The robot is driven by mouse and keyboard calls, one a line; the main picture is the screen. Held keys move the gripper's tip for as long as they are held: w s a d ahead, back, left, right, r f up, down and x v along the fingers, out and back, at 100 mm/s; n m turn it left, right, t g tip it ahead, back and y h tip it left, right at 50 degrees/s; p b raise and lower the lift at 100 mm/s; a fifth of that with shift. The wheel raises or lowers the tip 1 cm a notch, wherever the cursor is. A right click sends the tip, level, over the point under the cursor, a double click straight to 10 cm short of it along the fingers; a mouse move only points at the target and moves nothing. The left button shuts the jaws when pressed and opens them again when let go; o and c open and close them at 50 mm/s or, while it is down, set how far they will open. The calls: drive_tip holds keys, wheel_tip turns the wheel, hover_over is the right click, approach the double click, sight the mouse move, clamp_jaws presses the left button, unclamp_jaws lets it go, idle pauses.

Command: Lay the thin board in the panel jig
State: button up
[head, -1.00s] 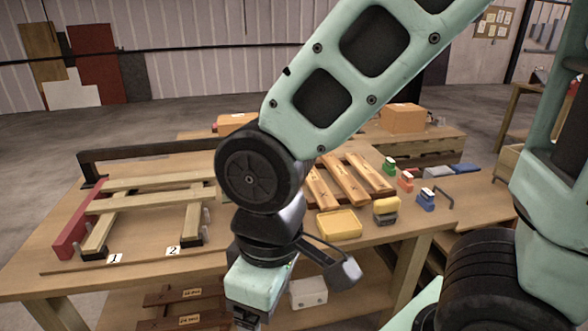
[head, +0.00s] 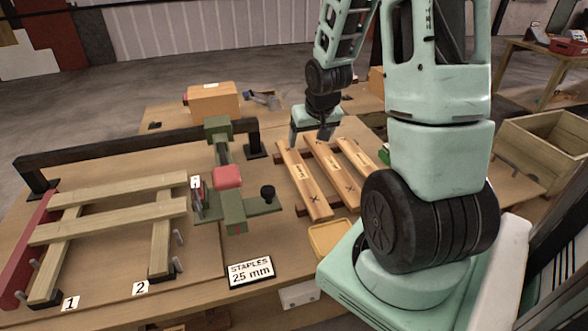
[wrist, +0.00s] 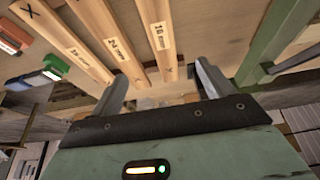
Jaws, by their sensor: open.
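Three light wooden boards lie side by side on dark supports: the left one (head: 304,180), the middle one (head: 333,175) and the right one (head: 358,160). Their printed labels are small; in the wrist view the right-hand board (wrist: 157,35) seems to read 16 mm, the middle one (wrist: 112,42) 22 mm. My gripper (head: 309,138) is open and empty at the boards' far ends. In the wrist view the end of the right-hand board shows between its fingers (wrist: 165,88), not gripped. The panel jig (head: 200,262) at left has two rails, pegs, a red side fence and two slats across.
A green stapler-like tool with a red top (head: 228,178) stands between jig and boards. A black bar (head: 130,147) runs behind the jig. A sign (head: 251,272) reads STAPLES 25 mm. A yellow tray (head: 330,238) sits near the front edge. A cardboard box (head: 213,100) stands behind.

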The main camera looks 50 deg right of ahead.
hover_over(300, 172)
drive_tip(key=s+a, duration=0.1)
drive_tip(key=s, duration=0.1)
drive_tip(key=f, duration=1)
drive_tip(key=shift+s+f+p, duration=0.2)
drive_tip(key=shift+f+p, duration=0.15)
drive_tip(key=shift+f, duration=0.05)
drive_tip(key=shift+p+x, duration=0.8)
drive_tip(key=shift+x, duration=1.8)
drive_tip(key=shift+a, duration=0.15)
drive_tip(key=c, duration=1.2)
